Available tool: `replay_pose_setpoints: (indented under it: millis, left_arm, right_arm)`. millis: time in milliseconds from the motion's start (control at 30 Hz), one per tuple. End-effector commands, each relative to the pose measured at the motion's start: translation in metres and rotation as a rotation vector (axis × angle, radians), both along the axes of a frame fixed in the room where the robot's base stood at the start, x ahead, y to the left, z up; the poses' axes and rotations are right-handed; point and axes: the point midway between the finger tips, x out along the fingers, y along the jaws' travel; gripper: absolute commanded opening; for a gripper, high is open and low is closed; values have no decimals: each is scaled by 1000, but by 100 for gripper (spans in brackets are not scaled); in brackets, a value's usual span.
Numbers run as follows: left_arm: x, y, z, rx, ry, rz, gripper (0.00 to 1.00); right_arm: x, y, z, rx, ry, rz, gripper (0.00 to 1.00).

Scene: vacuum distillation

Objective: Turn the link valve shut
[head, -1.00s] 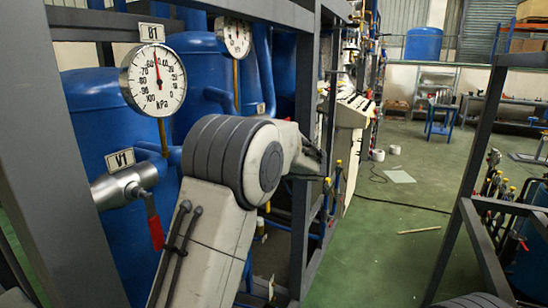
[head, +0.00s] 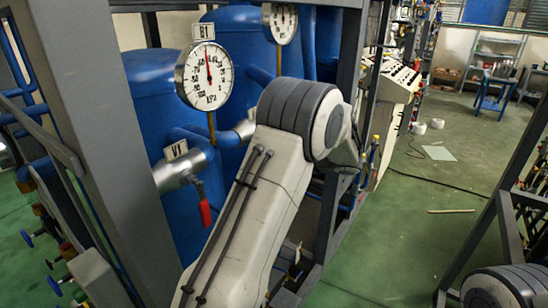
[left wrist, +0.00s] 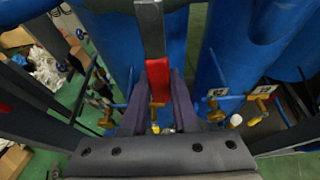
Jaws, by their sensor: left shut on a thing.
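In the left wrist view a red grip (left wrist: 158,68) on a grey lever (left wrist: 150,25) comes down from the top middle. My left gripper (left wrist: 159,84) is shut on this red grip, a dark finger on each side. The lever's pivot is out of view, and no label shows which valve it belongs to. In the head view my left arm hides its own gripper and this lever. A separate valve tagged V1 (head: 176,176) has a red handle (head: 205,212) hanging down, with nothing holding it. My right gripper is not in view.
A round kPa gauge tagged B1 (head: 205,77) stands above the V1 valve, and a second gauge (head: 281,22) is further back. Blue tanks (head: 150,110) and a grey frame post (head: 85,120) stand close by. Small yellow-handled valves (left wrist: 262,90) show beyond the gripper. Green floor (head: 425,245) is open to the right.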

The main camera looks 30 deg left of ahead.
Motion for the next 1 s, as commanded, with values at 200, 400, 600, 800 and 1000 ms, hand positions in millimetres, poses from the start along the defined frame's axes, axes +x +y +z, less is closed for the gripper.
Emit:
replay_pose_setpoints:
  millis: [200, 400, 600, 800, 1000]
  left_arm:
    - [-2, 0, 0, 2, 19, 1, 0]
    - [-2, 0, -1, 3, 20, 1, 0]
    - [-2, 0, 0, 1, 18, 1, 57]
    - [-1, 0, 0, 1, 15, 0, 57]
    - [0, -12, 3, 2, 12, -3, 57]
  right_arm:
    - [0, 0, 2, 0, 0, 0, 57]
    - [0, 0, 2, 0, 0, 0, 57]
    - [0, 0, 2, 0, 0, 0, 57]
    - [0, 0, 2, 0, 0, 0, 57]
    - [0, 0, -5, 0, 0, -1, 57]
